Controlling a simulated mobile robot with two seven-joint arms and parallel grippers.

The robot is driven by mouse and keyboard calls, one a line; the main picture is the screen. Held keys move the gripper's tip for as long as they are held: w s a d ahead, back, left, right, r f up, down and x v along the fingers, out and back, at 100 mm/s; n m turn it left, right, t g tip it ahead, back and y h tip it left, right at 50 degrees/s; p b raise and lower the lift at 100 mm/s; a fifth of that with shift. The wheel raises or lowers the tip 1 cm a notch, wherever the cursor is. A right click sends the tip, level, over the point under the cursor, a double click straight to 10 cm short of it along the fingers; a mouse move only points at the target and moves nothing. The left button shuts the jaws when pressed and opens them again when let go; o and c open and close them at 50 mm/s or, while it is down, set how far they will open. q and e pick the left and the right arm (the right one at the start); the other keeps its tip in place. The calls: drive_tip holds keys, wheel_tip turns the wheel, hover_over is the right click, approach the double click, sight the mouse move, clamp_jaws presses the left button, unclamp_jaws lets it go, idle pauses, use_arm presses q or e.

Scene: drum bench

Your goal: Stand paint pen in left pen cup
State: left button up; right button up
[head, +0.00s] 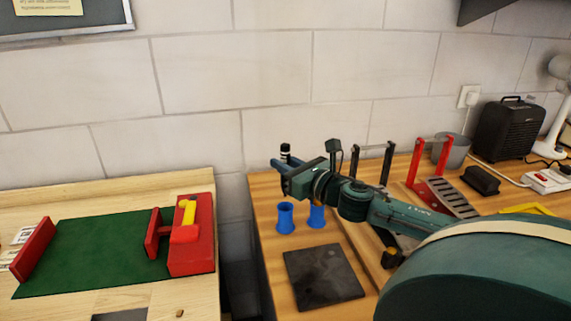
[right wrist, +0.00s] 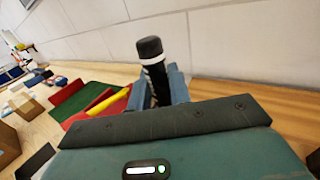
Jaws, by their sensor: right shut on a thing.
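The paint pen (head: 286,151) is dark with a white band near its black cap. The pen (right wrist: 153,62) also shows between the fingers in the right wrist view. Two blue pen cups stand on the wooden bench below the gripper: the left pen cup (head: 285,218) and the right pen cup (head: 317,217), partly covered by my right arm. The pen is above the left cup in the picture; the height gap cannot be told. My left gripper is not in view.
A dark square plate (head: 323,278) lies in front of the cups. Black and red upright frames (head: 433,155) stand to the right. A black heater (head: 505,130) is at the back right. The left bench holds a green mat (head: 90,255) and red blocks, beyond a gap.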

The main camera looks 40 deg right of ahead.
drive_tip(key=shift+f+b, duration=0.6)
drive_tip(key=shift+f, duration=0.3)
drive_tip(key=shift+f+b, duration=1.2)
drive_tip(key=shift+f, duration=0.45)
drive_tip(key=shift+f+b, duration=0.4)
drive_tip(key=shift+f, duration=0.15)
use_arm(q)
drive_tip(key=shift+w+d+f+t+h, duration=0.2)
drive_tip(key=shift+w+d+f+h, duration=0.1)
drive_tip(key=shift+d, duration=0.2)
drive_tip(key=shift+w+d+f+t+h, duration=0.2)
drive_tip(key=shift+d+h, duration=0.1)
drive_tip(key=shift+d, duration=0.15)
use_arm(e)
drive_tip(key=shift+f, duration=0.35)
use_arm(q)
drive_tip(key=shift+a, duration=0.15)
use_arm(e)
drive_tip(key=o, duration=0.8)
